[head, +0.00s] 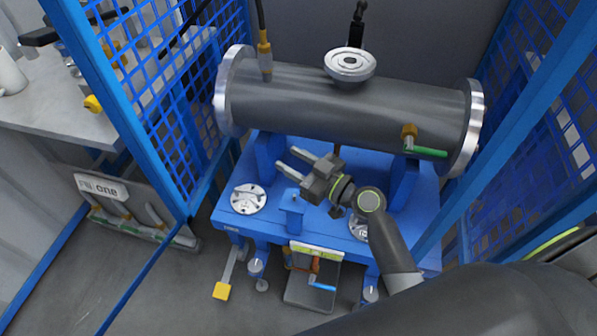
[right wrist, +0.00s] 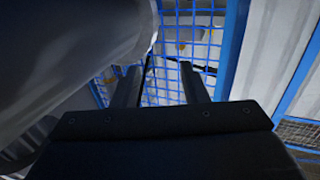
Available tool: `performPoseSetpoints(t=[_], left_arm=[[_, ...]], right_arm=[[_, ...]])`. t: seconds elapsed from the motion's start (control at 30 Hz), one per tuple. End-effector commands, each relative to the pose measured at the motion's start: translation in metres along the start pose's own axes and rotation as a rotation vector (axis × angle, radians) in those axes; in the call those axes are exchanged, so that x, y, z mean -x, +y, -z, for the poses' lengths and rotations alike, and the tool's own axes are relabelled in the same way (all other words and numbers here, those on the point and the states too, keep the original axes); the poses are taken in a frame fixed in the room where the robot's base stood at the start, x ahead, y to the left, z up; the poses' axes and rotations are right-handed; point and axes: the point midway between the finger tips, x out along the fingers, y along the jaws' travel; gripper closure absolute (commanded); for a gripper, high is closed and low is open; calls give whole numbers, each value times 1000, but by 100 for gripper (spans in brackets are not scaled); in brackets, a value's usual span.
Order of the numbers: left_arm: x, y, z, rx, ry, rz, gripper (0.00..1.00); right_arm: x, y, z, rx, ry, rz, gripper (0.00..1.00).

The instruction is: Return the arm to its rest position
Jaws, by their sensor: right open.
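My right arm comes in from the lower right of the head view. My right gripper (head: 287,162) is in front of the grey flanged shell, above the blue stand. Its two fingers point left and are spread apart with nothing between them. In the right wrist view the open fingers (right wrist: 158,88) point towards the blue mesh, with the shell close on the left. The flanged shell (head: 320,108) lies level across the blue stand (head: 265,225), with a bright flange at each end. My left gripper is not in view.
Blue mesh panels (head: 180,110) stand left and right of the shell. A green-handled valve (head: 428,152) sticks out at the shell's lower right. A fitting with a hose (head: 265,58) and a top flange (head: 349,65) rise from it. A grey bench (head: 60,110) is at left.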

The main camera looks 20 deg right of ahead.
Motion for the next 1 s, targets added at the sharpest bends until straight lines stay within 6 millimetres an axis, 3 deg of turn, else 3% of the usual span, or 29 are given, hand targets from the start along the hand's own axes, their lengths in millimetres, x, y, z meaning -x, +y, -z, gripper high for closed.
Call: performPoseSetpoints(t=[0.2, 0.77, 0.87, 1.0], left_arm=[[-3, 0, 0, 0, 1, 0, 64], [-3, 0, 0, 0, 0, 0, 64], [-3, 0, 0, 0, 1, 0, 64], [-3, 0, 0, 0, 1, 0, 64]], right_arm=[[0, 0, -11, 0, 0, -1, 60], [2, -1, -12, 1, -7, 3, 60], [11, -10, -18, 2, -53, 26, 60], [42, -32, -41, -7, -222, 76, 60]])
